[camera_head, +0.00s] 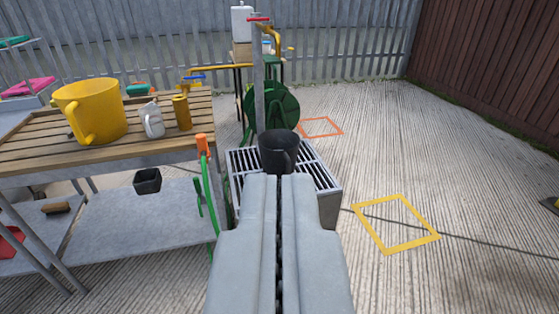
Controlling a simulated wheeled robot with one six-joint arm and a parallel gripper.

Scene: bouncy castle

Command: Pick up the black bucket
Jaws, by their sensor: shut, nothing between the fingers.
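A black bucket (279,146) stands upright on a grey slatted metal grate (318,177), straight ahead in the middle of the view. A handle-like loop shows on its front right side. My gripper (279,177) is shut and empty, pointing forward at the bucket. The fingertips overlap the bucket's lower edge in the picture, so its base is hidden. I cannot tell how far the tips are from it. A smaller black square pot (147,181) sits on the lower shelf of the table at left.
A slatted wooden table (60,157) at left holds a yellow jug (90,110), a grey jug (152,119) and a brass-coloured cylinder (182,111). A green hose reel (271,107) and a tap post (259,75) stand behind the bucket. Open concrete with a yellow square (395,247) lies right.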

